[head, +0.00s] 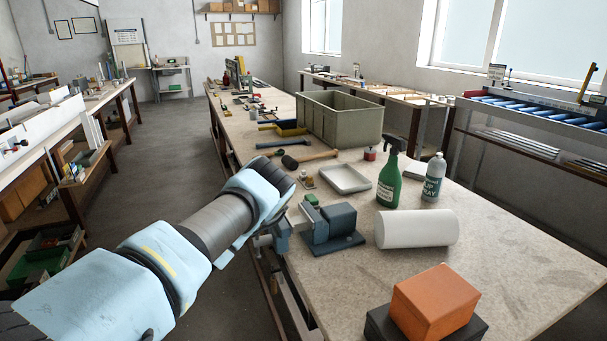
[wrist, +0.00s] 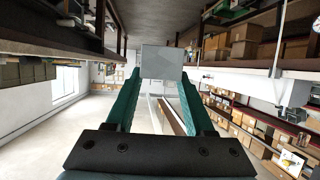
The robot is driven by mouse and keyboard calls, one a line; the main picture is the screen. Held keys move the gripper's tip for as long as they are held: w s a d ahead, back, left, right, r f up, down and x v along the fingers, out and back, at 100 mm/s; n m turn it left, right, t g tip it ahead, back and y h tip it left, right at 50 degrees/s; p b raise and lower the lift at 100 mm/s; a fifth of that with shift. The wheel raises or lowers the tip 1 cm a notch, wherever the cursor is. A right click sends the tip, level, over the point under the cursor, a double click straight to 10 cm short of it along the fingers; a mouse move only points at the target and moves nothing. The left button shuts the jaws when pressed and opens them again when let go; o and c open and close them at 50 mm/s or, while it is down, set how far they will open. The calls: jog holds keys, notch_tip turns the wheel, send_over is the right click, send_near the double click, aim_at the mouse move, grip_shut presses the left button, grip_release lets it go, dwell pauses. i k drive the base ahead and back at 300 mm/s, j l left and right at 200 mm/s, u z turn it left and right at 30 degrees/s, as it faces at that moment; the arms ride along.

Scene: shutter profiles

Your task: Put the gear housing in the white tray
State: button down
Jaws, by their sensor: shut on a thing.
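My gripper (wrist: 161,76) shows in the wrist view with its two green fingers on either side of a plain grey block, which I take to be the gear housing (wrist: 161,60). It is shut on this block and holds it at the fingertips, with the room behind it. In the head view my arm reaches to the near left edge of the workbench; its wrist hides the gripper and the held block. The white tray (head: 345,179) lies flat on the bench, beyond and to the right of my wrist, and looks empty.
A blue vise (head: 334,221) stands between my wrist and a white roll (head: 417,229). A green spray bottle (head: 389,178) and a white bottle (head: 434,178) stand right of the tray. A mallet (head: 310,159) and a large grey-green crate (head: 340,119) lie beyond. An orange box (head: 435,301) is near.

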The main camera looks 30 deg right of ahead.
aim_at(345, 187)
jog(key=i+z, duration=0.15)
jog(key=i, duration=0.35)
jog(key=i+z, duration=0.2)
jog(key=i, duration=0.3)
jog(key=i+j+z, duration=0.15)
jog(key=i, duration=0.4)
